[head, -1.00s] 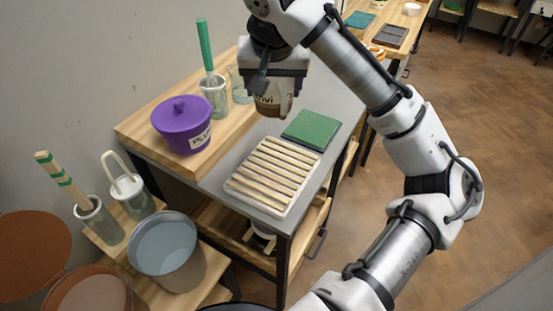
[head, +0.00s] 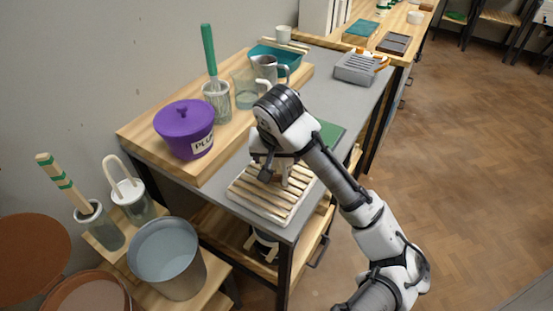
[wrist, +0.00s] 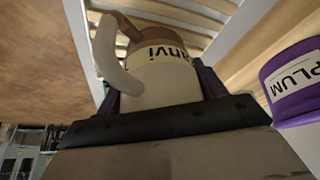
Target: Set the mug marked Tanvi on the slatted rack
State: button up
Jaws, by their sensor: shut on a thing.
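The mug marked Tanvi (wrist: 165,80) is cream with a brown rim and a label band on which "anvi" reads in the wrist view. Its handle is on the left there. My gripper (wrist: 158,92) is shut on it, a finger on each side. In the head view my gripper (head: 277,172) is over the wooden slatted rack (head: 259,200), and the arm hides most of the mug. The slats (wrist: 180,12) show behind the mug in the wrist view. I cannot tell whether the mug touches them.
A purple lidded pot (head: 184,132) marked PLUM stands left of the rack on a wooden board. A green slab (head: 329,131) lies just beyond the rack. A glass beaker (head: 245,90), a metal jug (head: 266,67) and a grey ribbed block (head: 356,68) are farther back.

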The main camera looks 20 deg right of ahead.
jog(key=shift+f, duration=0.3)
jog(key=shift+f, duration=0.15)
jog(key=o, duration=1.2)
jog(key=shift+c, duration=0.2)
jog(key=shift+r, duration=0.3)
jog(key=p+v, duration=0.1)
jog(key=v, duration=1)
jog(key=shift+r+p, duration=0.3)
jog(key=shift+r, duration=0.05)
jog(key=shift+s, duration=0.15)
